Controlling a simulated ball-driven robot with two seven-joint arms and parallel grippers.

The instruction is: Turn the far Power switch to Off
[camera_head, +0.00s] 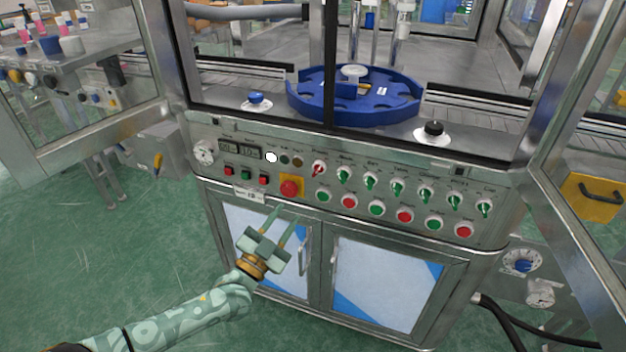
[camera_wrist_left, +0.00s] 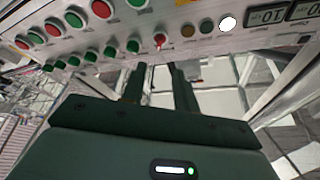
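A row of rotary switches runs along the steel control panel (camera_head: 255,140). The leftmost is a red-handled switch (camera_head: 319,168) under a tiny label that seems to read Power; its handle looks slanted. The switches to its right have green handles. The red switch also shows in the left wrist view (camera_wrist_left: 159,40), beyond the fingertips and roughly in line with the gap between them. My left gripper (camera_head: 287,211) is open and empty, in front of and below the panel, apart from the switch. In the left wrist view its two fingers (camera_wrist_left: 157,70) stand apart. My right gripper is not in view.
Red and green push buttons (camera_head: 348,202) line the panel below the switches. Open glass doors (camera_head: 85,80) flank the machine. A cabinet handle (camera_head: 304,248) protrudes near the gripper.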

